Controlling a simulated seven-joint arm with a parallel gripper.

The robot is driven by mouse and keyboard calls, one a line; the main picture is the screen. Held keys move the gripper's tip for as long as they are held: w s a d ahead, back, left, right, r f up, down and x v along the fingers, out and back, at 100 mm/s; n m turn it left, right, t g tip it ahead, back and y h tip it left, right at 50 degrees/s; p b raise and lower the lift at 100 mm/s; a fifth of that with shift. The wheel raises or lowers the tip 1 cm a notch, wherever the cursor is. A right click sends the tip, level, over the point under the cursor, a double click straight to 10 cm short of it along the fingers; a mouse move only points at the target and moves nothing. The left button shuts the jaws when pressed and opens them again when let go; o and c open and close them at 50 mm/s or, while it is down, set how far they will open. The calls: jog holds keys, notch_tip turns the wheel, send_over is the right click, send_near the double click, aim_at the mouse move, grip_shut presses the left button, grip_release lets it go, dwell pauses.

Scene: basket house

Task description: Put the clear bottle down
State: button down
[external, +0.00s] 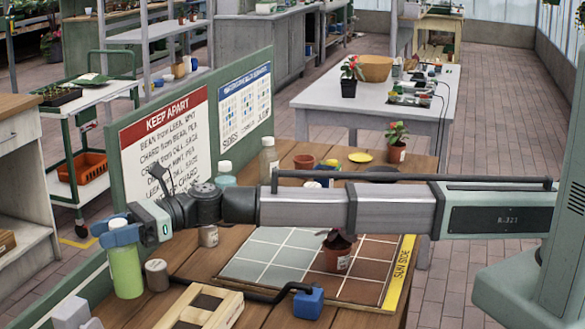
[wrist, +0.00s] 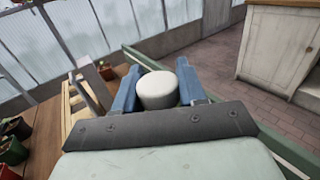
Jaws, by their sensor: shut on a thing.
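My gripper (external: 119,234) is at the far left of the bench, its blue fingers shut on a bottle (external: 126,272) with a white cap and a bright green, see-through-looking body. The bottle is upright; I cannot tell whether its base touches the bench. In the wrist view the white cap (wrist: 157,90) sits between the two blue fingers (wrist: 158,88), and the body below is hidden. Another bottle (external: 268,162), pale and clear-looking with a white cap, stands by the green board. A white-capped, teal-tinted bottle (external: 225,174) stands left of it.
A small grey-brown jar (external: 157,275) stands just right of the held bottle. A gridded board (external: 262,256) bears a potted plant (external: 337,257). The green sign board (external: 255,120) borders the bench's left side.

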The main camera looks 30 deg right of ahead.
notch_tip(320, 180, up, 28)
jog(key=w+d+m+t, duration=0.2)
jog(key=w+d+t, duration=0.2)
jog(key=w+d, duration=0.85)
jog(key=w+d+m+t+h, duration=0.1)
jog(key=w+d+m+t, duration=0.2)
jog(key=w+d, duration=0.95)
jog(key=w+d+m+t, duration=0.2)
jog(key=w+d+t, duration=0.35)
jog(key=w, duration=1.25)
jog(key=w+d+m+t+h, duration=0.15)
jog(key=w+d, duration=0.35)
jog(key=d, duration=0.5)
jog(key=w+d+m+t+h, duration=0.15)
jog(key=w+d, duration=0.35)
jog(key=d, duration=0.5)
jog(key=w+d+m+t+h, duration=0.15)
jog(key=w+d, duration=0.25)
jog(key=d, duration=0.6)
jog(key=w+d+m+t+h, duration=0.2)
jog(key=d+h, duration=0.1)
jog(key=d, duration=1.3)
jog(key=w+d+m+t+h, duration=0.1)
jog(key=w+d+m+h, duration=0.1)
jog(key=d, duration=1.4)
notch_tip(320, 180, down, 36)
jog(key=a, duration=0.1)
jog(key=shift+w+f, duration=0.15)
jog(key=shift+w, duration=0.05)
